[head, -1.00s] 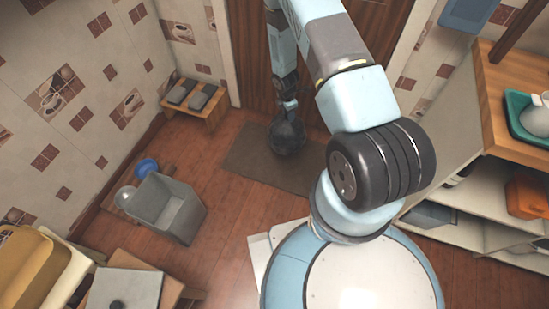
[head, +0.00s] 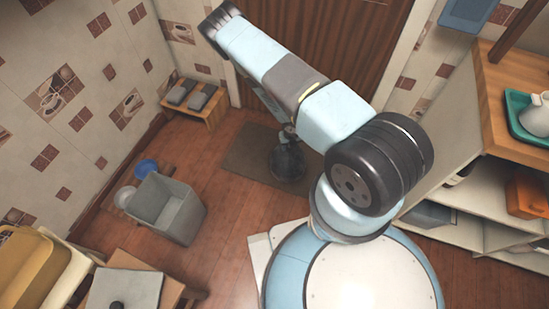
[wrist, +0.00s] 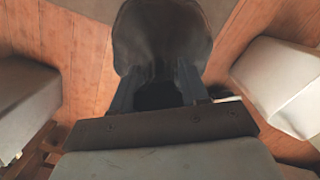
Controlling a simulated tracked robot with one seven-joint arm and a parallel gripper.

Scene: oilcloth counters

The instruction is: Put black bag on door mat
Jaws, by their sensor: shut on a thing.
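The black bag (head: 287,164) hangs from my gripper (head: 287,133) in the head view, in front of the door. It overlaps the front part of the dark door mat (head: 243,150) in the picture; I cannot tell whether it touches the mat or hangs above it. In the wrist view the bag (wrist: 160,38) fills the top middle, with its neck between the two fingers of my gripper (wrist: 155,80). The gripper is shut on the bag's neck. Part of the mat is hidden behind the arm and the bag.
A small wooden bench (head: 196,112) with grey shoes is by the left wall. White shelves (head: 470,205) stand at right. Wooden floor between bin and mat is clear.

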